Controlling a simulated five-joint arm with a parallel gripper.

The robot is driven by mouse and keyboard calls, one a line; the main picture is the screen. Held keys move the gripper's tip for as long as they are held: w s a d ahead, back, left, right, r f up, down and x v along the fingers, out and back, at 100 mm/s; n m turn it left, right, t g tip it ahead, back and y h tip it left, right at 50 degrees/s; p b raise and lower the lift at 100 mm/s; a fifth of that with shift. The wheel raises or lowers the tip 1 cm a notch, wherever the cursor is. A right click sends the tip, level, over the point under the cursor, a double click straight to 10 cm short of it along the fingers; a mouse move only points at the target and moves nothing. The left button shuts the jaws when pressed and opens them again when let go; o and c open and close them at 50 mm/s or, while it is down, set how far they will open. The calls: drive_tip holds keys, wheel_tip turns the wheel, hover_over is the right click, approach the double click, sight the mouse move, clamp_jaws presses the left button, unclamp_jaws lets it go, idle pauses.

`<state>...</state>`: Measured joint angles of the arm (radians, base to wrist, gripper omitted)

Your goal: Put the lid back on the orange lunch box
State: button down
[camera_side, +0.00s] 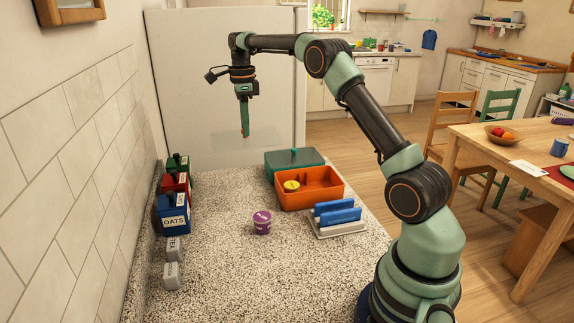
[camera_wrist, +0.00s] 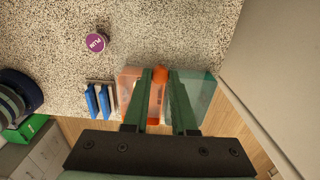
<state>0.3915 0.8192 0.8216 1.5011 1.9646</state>
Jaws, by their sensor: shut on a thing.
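The orange lunch box (camera_side: 312,188) stands open on the speckled counter, with a round yellow item (camera_side: 291,186) inside at its left. My gripper (camera_side: 245,125) is high above the counter, left of and above the box. It is shut on the orange handle (camera_wrist: 160,73) of what looks like a see-through lid (camera_side: 226,136). The lid is faint against the pale panel and hangs clear of the counter. In the wrist view the lunch box (camera_wrist: 128,90) shows behind the fingers to the left.
A teal box (camera_side: 295,162) with its own top stands directly behind the orange box. A rack with blue plates (camera_side: 338,215) is at its front right. Several canisters (camera_side: 174,215) line the left wall. The front counter middle is clear.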

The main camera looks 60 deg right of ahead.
sight(278, 135)
drive_tip(key=s+d, duration=0.2)
drive_tip(key=s+d+f, duration=0.1)
drive_tip(key=s+d, duration=0.1)
drive_tip(key=s+d+f, duration=0.1)
drive_tip(key=s+d, duration=0.1)
drive_tip(key=shift+s+f, duration=0.2)
drive_tip(key=shift+s, duration=0.15)
drive_tip(key=s+d+f, duration=0.3)
drive_tip(key=s+d, duration=0.1)
drive_tip(key=s, duration=0.5)
wheel_tip(278, 135, down, 7)
drive_tip(key=shift+w+a+r, duration=0.15)
drive_tip(key=shift+a, duration=0.05)
idle(1.5)
drive_tip(key=shift+c, duration=0.8)
unclamp_jaws()
wheel_tip(278, 135, up, 7)
idle(0.8)
